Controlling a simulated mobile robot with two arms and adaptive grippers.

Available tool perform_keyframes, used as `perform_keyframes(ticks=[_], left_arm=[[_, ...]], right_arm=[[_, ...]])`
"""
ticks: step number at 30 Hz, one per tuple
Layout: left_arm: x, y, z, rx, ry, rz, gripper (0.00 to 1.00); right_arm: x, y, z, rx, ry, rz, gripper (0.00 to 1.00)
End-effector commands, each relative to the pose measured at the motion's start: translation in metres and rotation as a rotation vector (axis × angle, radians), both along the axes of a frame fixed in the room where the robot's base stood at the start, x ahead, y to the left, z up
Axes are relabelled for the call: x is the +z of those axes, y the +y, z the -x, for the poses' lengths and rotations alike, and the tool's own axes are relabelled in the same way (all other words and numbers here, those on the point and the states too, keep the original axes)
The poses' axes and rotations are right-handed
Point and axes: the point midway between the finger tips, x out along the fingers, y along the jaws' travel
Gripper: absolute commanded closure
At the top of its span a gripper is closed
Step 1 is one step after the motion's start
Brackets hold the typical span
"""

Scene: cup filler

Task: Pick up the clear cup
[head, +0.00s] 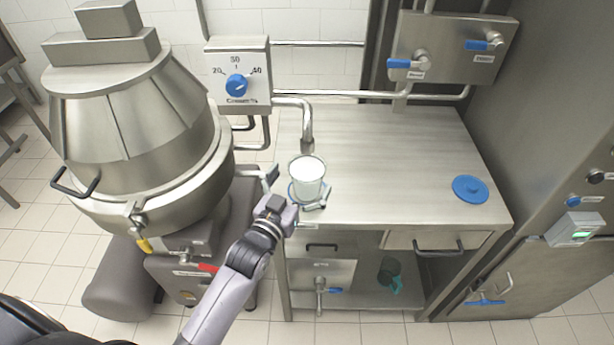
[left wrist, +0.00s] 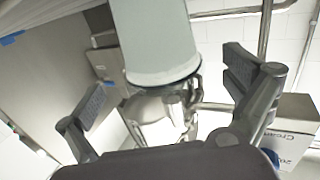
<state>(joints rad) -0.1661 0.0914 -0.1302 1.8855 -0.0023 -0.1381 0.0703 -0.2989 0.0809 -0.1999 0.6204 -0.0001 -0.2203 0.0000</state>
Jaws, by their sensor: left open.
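In the left wrist view the cup (left wrist: 158,38) shows in the gap between the two spread fingers (left wrist: 165,92), and I see no clear contact. My right gripper is not in view.
A steel spout (head: 306,128) hangs just above the cup. A dial box (head: 238,75) is behind it. A large steel mixer (head: 140,130) stands on the left. A blue lid (head: 470,189) lies on the counter's right. A dark jug (head: 389,270) sits on the lower shelf. The counter's middle is clear.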

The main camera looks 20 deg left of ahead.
Motion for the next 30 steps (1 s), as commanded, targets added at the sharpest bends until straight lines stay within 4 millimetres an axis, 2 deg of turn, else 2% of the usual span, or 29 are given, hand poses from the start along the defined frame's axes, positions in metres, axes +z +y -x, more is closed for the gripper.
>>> perform_keyframes(ticks=[3,6,16,30], left_arm=[[0.008,0.000,-0.021,0.000,-0.003,-0.001,0.00],[0.005,-0.002,-0.032,0.000,-0.001,0.000,0.00],[0.004,-0.003,-0.039,0.000,0.000,0.000,0.01],[0.004,-0.003,-0.038,0.000,0.000,0.000,0.32]], right_arm=[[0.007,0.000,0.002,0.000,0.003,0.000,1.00],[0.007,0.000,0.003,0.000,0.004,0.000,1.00],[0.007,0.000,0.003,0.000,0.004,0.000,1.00],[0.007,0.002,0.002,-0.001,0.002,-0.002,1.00]])
